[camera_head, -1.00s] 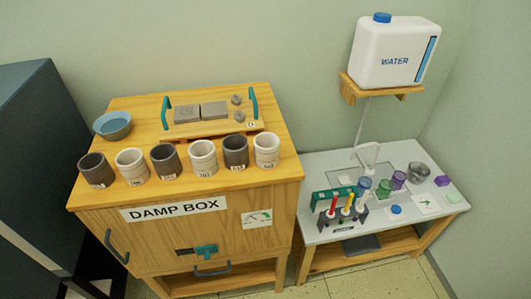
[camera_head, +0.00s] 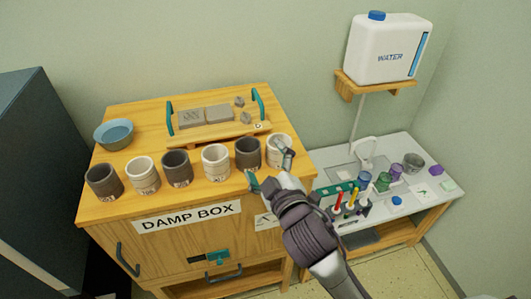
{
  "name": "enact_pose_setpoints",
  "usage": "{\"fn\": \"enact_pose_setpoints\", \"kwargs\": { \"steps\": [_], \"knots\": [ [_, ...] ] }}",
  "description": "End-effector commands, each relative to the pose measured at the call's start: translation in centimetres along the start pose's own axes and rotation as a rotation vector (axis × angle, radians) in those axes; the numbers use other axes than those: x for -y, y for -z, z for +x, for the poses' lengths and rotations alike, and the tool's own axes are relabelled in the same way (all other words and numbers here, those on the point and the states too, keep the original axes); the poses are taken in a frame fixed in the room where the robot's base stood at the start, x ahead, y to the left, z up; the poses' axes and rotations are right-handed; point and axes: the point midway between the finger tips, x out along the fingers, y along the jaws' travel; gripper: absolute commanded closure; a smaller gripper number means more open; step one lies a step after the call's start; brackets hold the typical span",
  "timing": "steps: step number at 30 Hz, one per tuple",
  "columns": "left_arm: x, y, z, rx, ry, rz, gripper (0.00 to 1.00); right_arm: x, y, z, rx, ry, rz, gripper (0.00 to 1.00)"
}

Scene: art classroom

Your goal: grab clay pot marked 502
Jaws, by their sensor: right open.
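Several clay pots stand upright in a row along the front of the wooden damp box top, dark and white alternating. The rightmost one is a white pot (camera_head: 277,146); its label is hidden behind my gripper. Beside it on the left is a dark pot (camera_head: 248,153), then a white pot (camera_head: 215,162). The small number labels are too blurred to read surely. My right gripper (camera_head: 270,168) is open and empty, at the front of the rightmost white pot. One finger overlaps that pot's right side in the picture; I cannot tell whether it touches. My left gripper is not in view.
More pots stand at the left: a dark one (camera_head: 177,167), a white one (camera_head: 143,175) and a dark one (camera_head: 103,181). Behind them are a blue bowl (camera_head: 114,133) and a wooden board (camera_head: 188,136) with grey slabs. A grey side table (camera_head: 400,208) with cups stands right.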

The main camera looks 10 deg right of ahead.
Motion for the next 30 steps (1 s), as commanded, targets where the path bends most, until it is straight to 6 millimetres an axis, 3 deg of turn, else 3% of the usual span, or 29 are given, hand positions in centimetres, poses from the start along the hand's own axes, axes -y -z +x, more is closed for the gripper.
{"fn": "enact_pose_setpoints", "kwargs": {
  "steps": [1,3,6,9,12,14,17,19,21,22,23,26,27,30],
  "knots": [
    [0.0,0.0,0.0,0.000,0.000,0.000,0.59,-1.3,3.6,0.9,-0.121,-0.058,-0.086,0.07],
    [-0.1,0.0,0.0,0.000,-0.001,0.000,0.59,-2.2,8.7,1.7,-0.299,-0.136,-0.225,0.07],
    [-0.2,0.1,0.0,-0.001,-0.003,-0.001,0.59,-2.5,16.4,1.3,-0.578,-0.260,-0.457,0.07],
    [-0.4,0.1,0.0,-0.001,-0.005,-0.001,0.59,-0.8,23.6,-0.9,-0.892,-0.391,-0.736,0.07],
    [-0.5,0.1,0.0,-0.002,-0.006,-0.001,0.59,3.2,28.5,-4.0,-1.225,-0.512,-1.057,0.07],
    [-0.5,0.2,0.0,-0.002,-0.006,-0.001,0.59,6.2,29.6,-5.7,-1.427,-0.567,-1.258,0.07],
    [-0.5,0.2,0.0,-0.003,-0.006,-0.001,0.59,11.1,28.3,-7.2,-1.757,-0.615,-1.607,0.07],
    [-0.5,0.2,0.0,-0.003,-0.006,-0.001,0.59,13.6,25.4,-6.8,-1.986,-0.598,-1.858,0.07],
    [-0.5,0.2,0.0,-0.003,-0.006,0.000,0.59,14.7,21.3,-5.3,-2.208,-0.518,-2.109,0.07],
    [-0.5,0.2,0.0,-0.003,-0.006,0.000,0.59,14.5,19.4,-4.3,2.179,0.437,2.099,0.07],
    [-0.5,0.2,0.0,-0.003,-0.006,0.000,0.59,14.0,17.4,-3.3,2.090,0.339,2.028,0.07],
    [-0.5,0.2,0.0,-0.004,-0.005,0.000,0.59,9.8,11.3,0.6,1.824,0.013,1.808,0.07],
    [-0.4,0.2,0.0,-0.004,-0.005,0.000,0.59,7.3,9.4,1.9,1.735,-0.110,1.730,0.07],
    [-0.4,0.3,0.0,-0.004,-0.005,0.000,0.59,0.8,6.2,4.2,1.565,-0.373,1.569,0.07]
  ]
}}
